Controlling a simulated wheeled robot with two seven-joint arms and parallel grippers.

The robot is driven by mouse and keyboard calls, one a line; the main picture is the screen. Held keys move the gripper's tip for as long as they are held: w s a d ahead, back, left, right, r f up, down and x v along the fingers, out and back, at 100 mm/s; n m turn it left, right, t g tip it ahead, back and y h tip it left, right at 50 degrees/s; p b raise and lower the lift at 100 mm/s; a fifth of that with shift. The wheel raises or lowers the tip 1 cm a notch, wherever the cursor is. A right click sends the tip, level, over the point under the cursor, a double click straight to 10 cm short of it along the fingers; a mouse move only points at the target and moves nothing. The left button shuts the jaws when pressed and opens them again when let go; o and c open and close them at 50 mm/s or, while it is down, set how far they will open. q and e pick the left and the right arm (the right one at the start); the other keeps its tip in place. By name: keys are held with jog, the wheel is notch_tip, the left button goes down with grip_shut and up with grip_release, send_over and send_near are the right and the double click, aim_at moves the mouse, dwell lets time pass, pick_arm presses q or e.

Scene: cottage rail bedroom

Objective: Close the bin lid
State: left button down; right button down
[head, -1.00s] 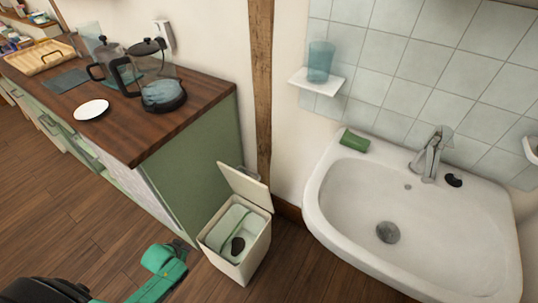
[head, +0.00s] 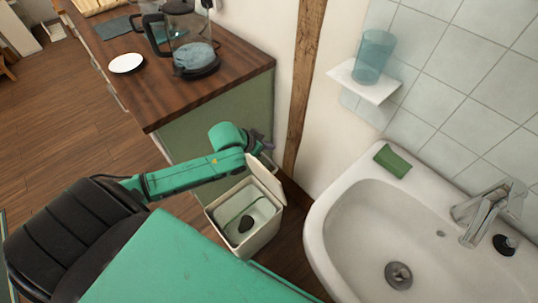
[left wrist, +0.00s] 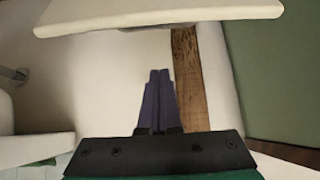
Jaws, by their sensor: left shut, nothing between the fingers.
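The cream bin (head: 266,234) stands on the floor between the green cabinet and the sink, with a dark lump and a green-edged liner inside. Its lid (head: 266,179) is open, raised at the back and tilted. My left gripper (head: 268,145) is at the lid's rear upper side, partly hidden by its own wrist; contact is unclear. In the left wrist view the gripper's dark purple fingers (left wrist: 158,100) are together and empty. A pale panel, apparently the lid (left wrist: 160,14), spans the top of that view. My right gripper is not in view.
The green cabinet (head: 228,118) with a wooden worktop (head: 140,88) stands left of the bin. A wooden post (head: 304,85) rises behind it. The white sink (head: 335,215) is close on the right. Wooden floor (head: 60,120) lies open at far left.

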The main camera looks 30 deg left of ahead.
aim_at(268, 159)
pick_arm(q)
notch_tip(268, 159, down, 5)
jog(key=shift+f, duration=0.15)
dwell(0.3)
